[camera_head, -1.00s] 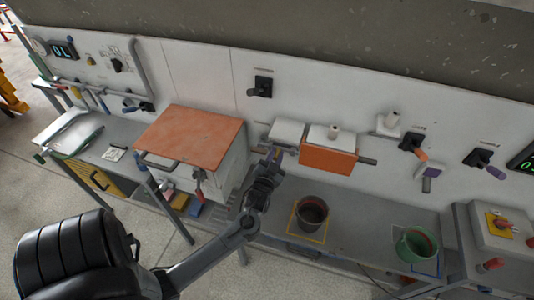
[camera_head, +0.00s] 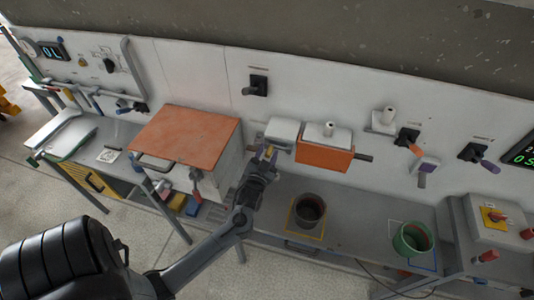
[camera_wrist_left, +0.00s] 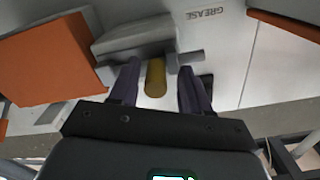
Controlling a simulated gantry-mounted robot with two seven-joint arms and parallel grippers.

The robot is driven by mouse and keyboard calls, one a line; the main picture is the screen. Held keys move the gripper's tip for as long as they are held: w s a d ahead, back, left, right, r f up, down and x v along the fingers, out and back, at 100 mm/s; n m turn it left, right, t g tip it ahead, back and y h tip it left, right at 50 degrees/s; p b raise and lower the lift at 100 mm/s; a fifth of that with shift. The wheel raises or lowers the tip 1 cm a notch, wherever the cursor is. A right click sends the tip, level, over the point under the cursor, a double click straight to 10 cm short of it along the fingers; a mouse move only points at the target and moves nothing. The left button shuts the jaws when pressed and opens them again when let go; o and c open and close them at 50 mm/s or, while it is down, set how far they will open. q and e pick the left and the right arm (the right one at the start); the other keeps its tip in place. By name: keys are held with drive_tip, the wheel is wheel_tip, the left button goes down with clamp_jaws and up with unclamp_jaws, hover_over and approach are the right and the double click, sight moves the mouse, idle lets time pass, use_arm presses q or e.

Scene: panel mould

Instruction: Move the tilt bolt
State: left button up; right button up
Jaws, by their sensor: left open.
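A short yellow cylindrical piece, which looks like the tilt bolt (camera_wrist_left: 155,78), sticks out below a pale grey housing (camera_wrist_left: 133,36) in the left wrist view. My left gripper (camera_wrist_left: 156,85) is open, with one dark purple finger on each side of the yellow piece and gaps showing between them. In the head view my left gripper (camera_head: 267,154) is at the lower left of the grey housing (camera_head: 285,131), beside the orange box (camera_head: 324,154). There the fingers largely hide the yellow piece. My right gripper is not in view.
A cabinet with an orange-red top (camera_head: 188,137) stands close left of my left gripper. A dark pot (camera_head: 309,210) and a green pot (camera_head: 412,239) are on the grey bench (camera_head: 355,222).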

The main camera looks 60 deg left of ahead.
use_arm(q)
drive_tip(key=v, duration=1)
drive_tip(key=shift+s+d+b, duration=0.25)
drive_tip(key=shift+b, duration=0.1)
drive_tip(key=s+d+f+m+g+h, duration=0.1)
drive_tip(key=d+m+h, duration=0.1)
drive_tip(key=d+h, duration=0.45)
drive_tip(key=s+d+f+m+g+h, duration=0.1)
drive_tip(key=d+m+g+h, duration=0.15)
drive_tip(key=d, duration=0.65)
drive_tip(key=s+d+f+m+g+h, duration=0.1)
drive_tip(key=s+d+g, duration=0.2)
drive_tip(key=s, duration=0.2)
drive_tip(key=s+d+f+g+h, duration=0.1)
drive_tip(key=s+d+g, duration=0.1)
drive_tip(key=s+g, duration=0.3)
drive_tip(key=w+p+v, duration=0.2)
drive_tip(key=p+v, duration=1.5)
drive_tip(key=p, duration=0.1)
drive_tip(key=shift+w+r+t, duration=0.25)
drive_tip(key=shift+r+t, duration=0.2)
drive_tip(key=shift+r, duration=0.1)
